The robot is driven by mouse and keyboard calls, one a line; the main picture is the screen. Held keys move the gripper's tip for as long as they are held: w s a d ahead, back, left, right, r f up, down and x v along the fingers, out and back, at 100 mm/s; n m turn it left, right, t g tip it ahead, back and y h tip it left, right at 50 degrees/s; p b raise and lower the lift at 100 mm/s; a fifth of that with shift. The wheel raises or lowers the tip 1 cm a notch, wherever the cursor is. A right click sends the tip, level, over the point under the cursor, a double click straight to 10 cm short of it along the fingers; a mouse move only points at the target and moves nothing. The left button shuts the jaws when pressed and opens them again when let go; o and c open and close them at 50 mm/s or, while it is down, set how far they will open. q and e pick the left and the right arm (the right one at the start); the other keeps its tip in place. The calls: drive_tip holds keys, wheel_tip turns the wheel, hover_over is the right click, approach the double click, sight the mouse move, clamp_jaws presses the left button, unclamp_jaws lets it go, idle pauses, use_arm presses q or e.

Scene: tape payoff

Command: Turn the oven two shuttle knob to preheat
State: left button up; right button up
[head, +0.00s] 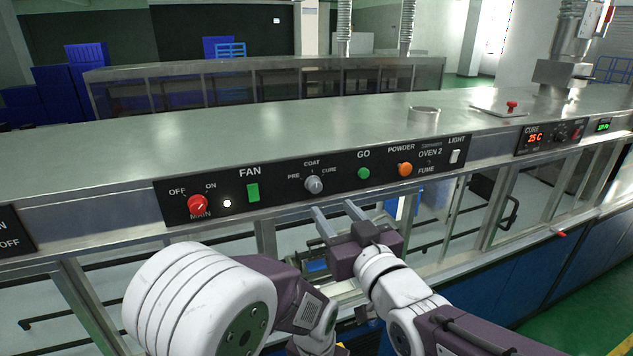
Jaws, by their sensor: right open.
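The shuttle knob (314,185) is a small grey round knob on the black control panel (235,207) of oven 2. The labels PRE, COAT and CURE stand around it, with COAT above. I cannot tell clearly which label its mark points at. My right gripper (335,207) is open and empty. Its two grey fingers point up toward the panel, with their tips just below the knob and a little to its right. They appear apart from the knob. My left gripper is not in view.
On the same panel are a red main knob (198,205), a green fan switch (253,192), a green GO button (363,173), an orange powder knob (405,168) and a white light switch (455,156). A cure panel (549,137) is further right. The steel top (250,140) is mostly clear.

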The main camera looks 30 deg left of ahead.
sight(317, 189)
drive_tip(key=p+x, duration=0.4)
drive_tip(key=x, duration=0.4)
drive_tip(key=shift+w+a, duration=0.15)
drive_tip(key=shift+w, duration=0.15)
drive_tip(key=shift+w+a+f, duration=0.1)
drive_tip(key=shift+w+a, duration=0.1)
drive_tip(key=shift+s+d, duration=0.1)
clamp_jaws()
